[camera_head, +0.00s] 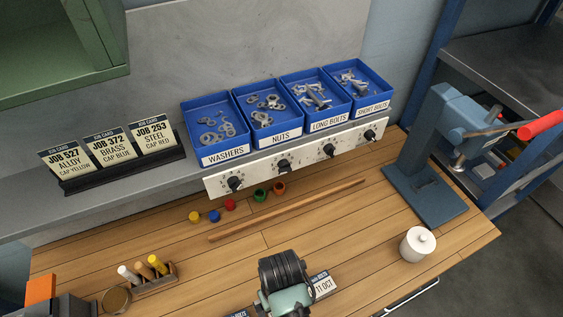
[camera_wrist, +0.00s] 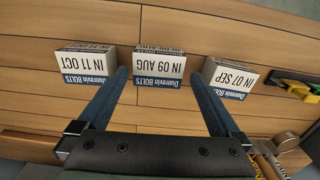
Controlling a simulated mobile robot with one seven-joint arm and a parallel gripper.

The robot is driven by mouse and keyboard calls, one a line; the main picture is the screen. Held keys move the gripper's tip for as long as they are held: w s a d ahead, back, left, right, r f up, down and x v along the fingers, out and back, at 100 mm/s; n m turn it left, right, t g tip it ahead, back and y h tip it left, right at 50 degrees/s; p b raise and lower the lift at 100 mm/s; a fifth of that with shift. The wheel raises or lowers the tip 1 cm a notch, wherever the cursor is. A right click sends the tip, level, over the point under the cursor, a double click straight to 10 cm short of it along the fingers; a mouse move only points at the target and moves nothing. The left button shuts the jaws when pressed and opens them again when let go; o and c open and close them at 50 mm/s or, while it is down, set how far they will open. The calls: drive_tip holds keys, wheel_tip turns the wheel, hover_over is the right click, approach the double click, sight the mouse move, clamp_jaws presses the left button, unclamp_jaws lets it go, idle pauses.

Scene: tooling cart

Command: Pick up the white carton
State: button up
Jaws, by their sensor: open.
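Several small white cartons with dark blue "Dunrovin Bolts" bands lie in a row in the wrist view. The left carton (camera_wrist: 84,62) reads "IN 11 OCT", the middle carton (camera_wrist: 160,66) "IN 09 AUG", the right carton (camera_wrist: 229,77) "IN 07 SEP". My gripper (camera_wrist: 159,80) is open and empty, its two fingers apart, with the middle carton between the fingertips in the picture. I cannot tell the height gap. In the head view the "11 OCT" carton (camera_head: 322,284) shows right of my wrist. My fingertips are hidden there, as is most of the row.
A white lidded jar (camera_head: 417,244) and a blue press (camera_head: 432,150) stand at the right. A wooden rod (camera_head: 285,210) and coloured caps (camera_head: 230,204) lie behind my arm. Blue bins (camera_head: 217,125) sit on the shelf. A marker rack (camera_head: 150,280) stands at left.

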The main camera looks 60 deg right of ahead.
drive_tip(key=shift+d+f+p, duration=0.15)
drive_tip(key=shift+f+p, duration=0.4)
drive_tip(key=shift+f, duration=1.9)
drive_tip(key=shift+r, duration=0.1)
clamp_jaws()
